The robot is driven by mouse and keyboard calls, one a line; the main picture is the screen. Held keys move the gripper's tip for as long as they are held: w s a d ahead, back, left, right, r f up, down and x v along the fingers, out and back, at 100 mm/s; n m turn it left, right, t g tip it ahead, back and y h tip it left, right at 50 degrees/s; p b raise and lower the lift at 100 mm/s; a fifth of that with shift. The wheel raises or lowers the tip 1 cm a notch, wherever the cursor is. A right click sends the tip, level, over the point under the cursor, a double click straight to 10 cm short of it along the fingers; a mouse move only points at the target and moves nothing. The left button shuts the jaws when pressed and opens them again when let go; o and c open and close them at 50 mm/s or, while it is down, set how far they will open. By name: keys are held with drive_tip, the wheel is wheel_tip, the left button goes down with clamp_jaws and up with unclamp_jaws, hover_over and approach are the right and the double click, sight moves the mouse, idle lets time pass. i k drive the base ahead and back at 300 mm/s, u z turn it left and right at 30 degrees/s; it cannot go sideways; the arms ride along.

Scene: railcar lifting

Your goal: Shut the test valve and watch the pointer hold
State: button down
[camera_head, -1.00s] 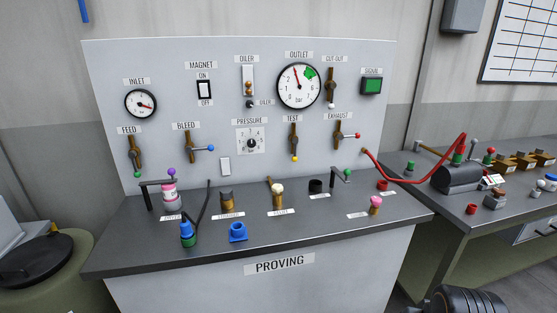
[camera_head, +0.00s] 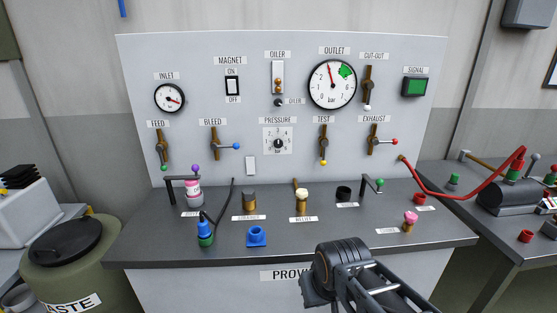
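The test valve (camera_head: 323,143) is on the upright panel under its TEST label. It is a brass-brown body with its lever hanging straight down to a yellow tip. The outlet gauge (camera_head: 332,85) is above it. Its pointer stands nearly straight up, leaning slightly left, with a green patch to its right on the dial. A dark part of my arm (camera_head: 345,272) shows in front of the bench at the bottom, well below the valve and apart from it. I cannot make out gripper fingers.
The feed (camera_head: 162,149) and cut-out (camera_head: 368,88) levers hang down; the bleed (camera_head: 218,145) and exhaust (camera_head: 376,141) levers point right. Bottles and fittings stand on the bench (camera_head: 150,246). A red hose (camera_head: 440,192) curves at the right. A waste drum (camera_head: 70,270) stands left.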

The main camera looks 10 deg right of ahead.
sight(325, 143)
drive_tip(key=u, duration=0.1)
drive_tip(key=i, duration=0.85)
drive_tip(key=z, duration=0.35)
